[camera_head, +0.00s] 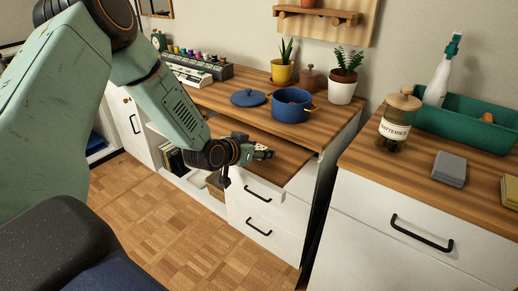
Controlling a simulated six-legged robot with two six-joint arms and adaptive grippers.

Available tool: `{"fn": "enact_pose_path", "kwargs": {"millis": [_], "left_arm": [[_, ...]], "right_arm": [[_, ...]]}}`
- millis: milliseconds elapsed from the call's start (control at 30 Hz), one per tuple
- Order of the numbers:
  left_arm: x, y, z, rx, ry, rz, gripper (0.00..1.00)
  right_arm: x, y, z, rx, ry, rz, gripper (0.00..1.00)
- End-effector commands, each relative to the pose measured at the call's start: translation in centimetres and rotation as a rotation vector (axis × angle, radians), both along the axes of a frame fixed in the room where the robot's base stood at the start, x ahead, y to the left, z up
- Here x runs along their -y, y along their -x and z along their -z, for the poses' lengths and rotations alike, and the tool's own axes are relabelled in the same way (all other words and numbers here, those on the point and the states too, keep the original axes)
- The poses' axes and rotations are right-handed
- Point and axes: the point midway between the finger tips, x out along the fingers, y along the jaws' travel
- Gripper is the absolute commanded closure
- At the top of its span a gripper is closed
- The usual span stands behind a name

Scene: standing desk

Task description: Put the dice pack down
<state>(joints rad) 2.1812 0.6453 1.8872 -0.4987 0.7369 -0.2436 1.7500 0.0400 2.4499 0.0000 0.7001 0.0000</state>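My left gripper (266,153) reaches in from the left and is low over the brown lower board (288,152) of the desk, below the wooden desktop (240,92). Its fingers are small and seen partly from the side, so I cannot tell whether they are open or shut. I cannot make out a dice pack in or near the fingers. My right gripper is not in view.
A blue pot (291,107), its blue lid (248,98) and potted plants stand on the desktop. A white cabinet with drawers (268,216) is below. The right counter holds a batteries jar (397,122), a green bin (462,126) and grey blocks (449,169).

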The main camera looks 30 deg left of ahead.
Motion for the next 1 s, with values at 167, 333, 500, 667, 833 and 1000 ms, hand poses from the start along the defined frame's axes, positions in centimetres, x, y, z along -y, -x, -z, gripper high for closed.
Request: {"fn": "enact_pose_path", "kwargs": {"millis": [167,333,500,667,833,1000], "left_arm": [[0.0,0.0,0.0,0.0,0.0,0.0,0.44],[0.0,0.0,-0.7,0.001,0.0,0.0,0.44],[-0.2,2.2,-1.9,-0.001,0.007,-0.005,0.44],[-0.4,4.4,-3.1,0.0,0.007,-0.006,0.44],[-0.5,6.4,-4.3,0.0,0.006,-0.005,0.44],[-0.6,8.3,-5.2,0.0,0.006,-0.004,0.44]], "right_arm": [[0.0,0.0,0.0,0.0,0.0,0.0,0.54],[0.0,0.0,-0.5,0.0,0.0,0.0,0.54],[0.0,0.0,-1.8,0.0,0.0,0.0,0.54],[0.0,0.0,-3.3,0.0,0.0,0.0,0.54],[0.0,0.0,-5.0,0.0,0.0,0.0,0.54],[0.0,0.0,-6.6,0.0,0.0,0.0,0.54]]}}
